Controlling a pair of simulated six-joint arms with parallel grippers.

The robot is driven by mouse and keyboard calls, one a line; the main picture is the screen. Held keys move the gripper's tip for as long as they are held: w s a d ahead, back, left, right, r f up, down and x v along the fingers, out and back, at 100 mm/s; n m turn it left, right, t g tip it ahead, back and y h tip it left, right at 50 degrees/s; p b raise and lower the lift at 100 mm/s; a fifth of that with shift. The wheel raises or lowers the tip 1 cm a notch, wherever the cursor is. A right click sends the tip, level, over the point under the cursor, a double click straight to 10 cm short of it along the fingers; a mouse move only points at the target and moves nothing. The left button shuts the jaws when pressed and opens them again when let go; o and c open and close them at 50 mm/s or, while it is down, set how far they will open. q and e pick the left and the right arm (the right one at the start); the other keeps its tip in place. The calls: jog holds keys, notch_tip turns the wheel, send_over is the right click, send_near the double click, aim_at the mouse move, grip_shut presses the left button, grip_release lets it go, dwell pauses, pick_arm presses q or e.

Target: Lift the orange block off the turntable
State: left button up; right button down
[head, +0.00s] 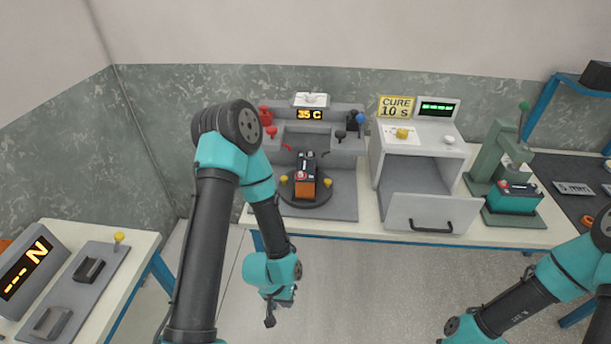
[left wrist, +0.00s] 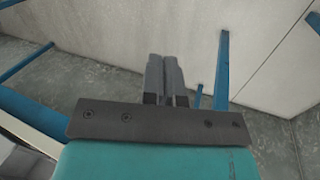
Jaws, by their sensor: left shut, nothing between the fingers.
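The orange block (head: 305,187), with a dark top and a red cap, stands upright on the round dark turntable (head: 289,197) at the back table. The turntable is in front of the grey station with the "35 C" display. My left gripper (head: 272,312) hangs in front of and below the table edge, apart from the block. Its fingers are shut and empty, and they show together in the left wrist view (left wrist: 165,80). The block is not in the left wrist view. My right arm shows at the lower right, but its gripper is outside the picture.
A curing box (head: 417,160) with its front door (head: 431,213) lowered stands right of the turntable. A green press (head: 497,155) with a teal block (head: 514,199) is farther right. A side table (head: 100,290) with a display is at left.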

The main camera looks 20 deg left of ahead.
pick_arm(q)
jog(key=o, duration=1.3)
jog(key=shift+o, duration=0.2)
jog(key=shift+w, duration=0.15)
jog(key=w+d+r+n+t+h, duration=0.1)
jog(key=w+d+r, duration=0.3)
jog(key=w+r, duration=1)
jog(key=w+d+r+t+h, duration=0.1)
jog(key=w+d+r, duration=0.3)
jog(key=w+r, duration=0.95)
jog(key=w+a+r+y, duration=0.1)
jog(key=w+r, duration=0.1)
jog(key=r, duration=0.3)
jog(key=w+a+r, duration=0.2)
jog(key=w+r, duration=0.1)
jog(key=r, duration=0.2)
jog(key=w+a+r+g+y, duration=0.1)
jog(key=a+y, duration=0.1)
jog(key=a, duration=0.5)
jog(key=w+a+r+n+g+y, duration=0.1)
jog(key=a+r+y, duration=0.1)
jog(key=a, duration=0.4)
jog(key=shift+w+a+g+y, duration=0.35)
jog(key=shift+w+g+y, duration=0.05)
